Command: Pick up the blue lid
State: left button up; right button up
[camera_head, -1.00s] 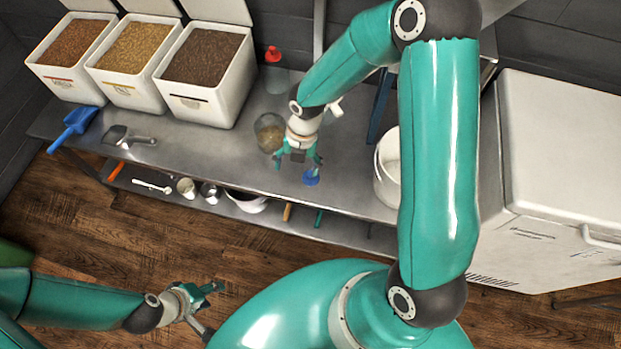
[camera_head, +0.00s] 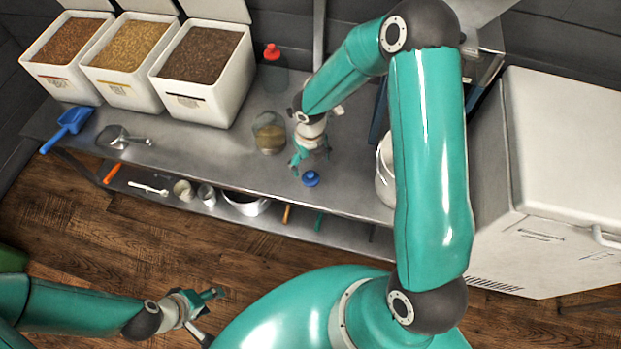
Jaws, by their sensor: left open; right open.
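The blue lid (camera_head: 311,179) lies on the steel bench (camera_head: 225,160) near its front edge, with a small knob on top. My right gripper (camera_head: 308,165) is open and empty just behind the lid, close to it and apart from it as far as I can tell. A glass jar (camera_head: 270,138) with brownish contents stands left of this gripper. My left gripper (camera_head: 208,312) is open and empty at the lower left, over the floor and away from the bench.
Grain bins (camera_head: 205,75) stand at the back left of the bench. A blue scoop (camera_head: 70,126) and a metal scoop (camera_head: 122,137) lie in front. A red-capped bottle (camera_head: 273,70) is behind the jar. A white bucket (camera_head: 384,170) stands right of the lid.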

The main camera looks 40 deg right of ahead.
aim_at(311, 174)
jog(key=shift+s+f+b, duration=0.15)
jog(key=shift+f+b, duration=0.65)
jog(key=shift+f, duration=2.3)
jog(key=c, duration=1.1)
